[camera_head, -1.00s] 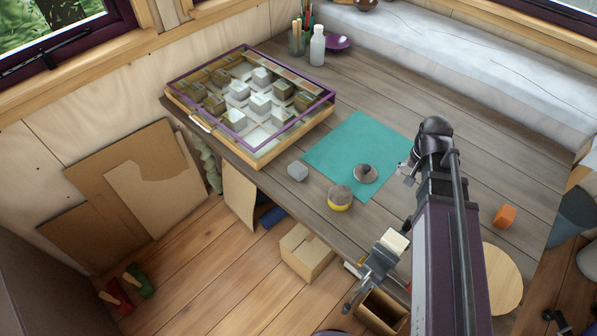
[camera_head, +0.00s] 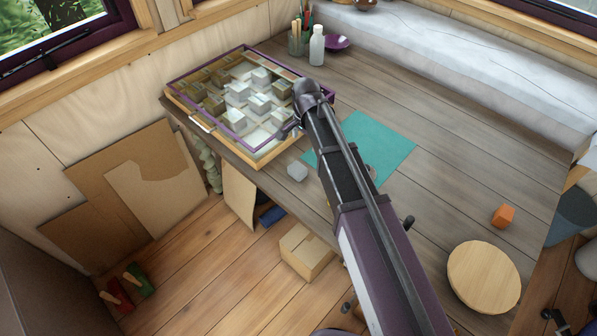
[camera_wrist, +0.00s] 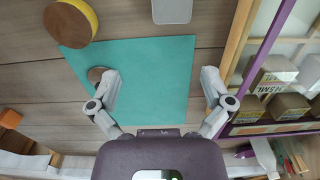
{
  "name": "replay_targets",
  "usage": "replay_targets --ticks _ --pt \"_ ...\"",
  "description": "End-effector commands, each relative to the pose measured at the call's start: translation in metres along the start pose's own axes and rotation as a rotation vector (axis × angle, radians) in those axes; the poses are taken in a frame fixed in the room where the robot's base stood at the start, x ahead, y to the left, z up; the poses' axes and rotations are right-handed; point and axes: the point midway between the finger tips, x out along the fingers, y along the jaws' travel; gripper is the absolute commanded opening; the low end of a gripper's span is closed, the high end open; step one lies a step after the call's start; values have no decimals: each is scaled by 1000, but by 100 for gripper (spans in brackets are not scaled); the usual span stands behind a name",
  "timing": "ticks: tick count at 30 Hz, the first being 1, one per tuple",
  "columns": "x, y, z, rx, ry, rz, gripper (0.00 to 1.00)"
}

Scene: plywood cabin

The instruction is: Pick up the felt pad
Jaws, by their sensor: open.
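The teal rectangular sheet (camera_head: 375,145) lies flat on the table, partly behind my arm; it also shows in the wrist view (camera_wrist: 150,60). I cannot tell for sure which thing is the felt pad. A small light-grey rounded block (camera_head: 297,171) lies on the wood beside the sheet; it shows at the top of the wrist view (camera_wrist: 172,10). A brown-topped yellow round piece (camera_wrist: 70,22) overlaps the sheet's corner. A brown disc (camera_wrist: 97,74) is partly hidden by my left finger. My gripper (camera_wrist: 161,80) is open and empty above the sheet.
A purple-framed glass-topped case (camera_head: 250,95) of blocks stands beside the sheet. A white bottle (camera_head: 317,45), a pencil jar (camera_head: 298,42) and a purple dish (camera_head: 337,42) stand behind. An orange block (camera_head: 503,215) and a round wooden board (camera_head: 484,277) lie right.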

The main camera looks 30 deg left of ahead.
Motion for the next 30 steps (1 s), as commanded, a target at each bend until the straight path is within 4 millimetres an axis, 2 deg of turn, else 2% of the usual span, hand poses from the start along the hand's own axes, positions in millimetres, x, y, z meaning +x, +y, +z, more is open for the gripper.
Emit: replay_targets --ticks 1,6,20,30 --pt "0 -9 5 1 0 0 100" --pt "0 -20 14 12 0 0 100" --pt "2 -20 16 12 0 0 100" --pt "23 -20 16 12 0 0 100"
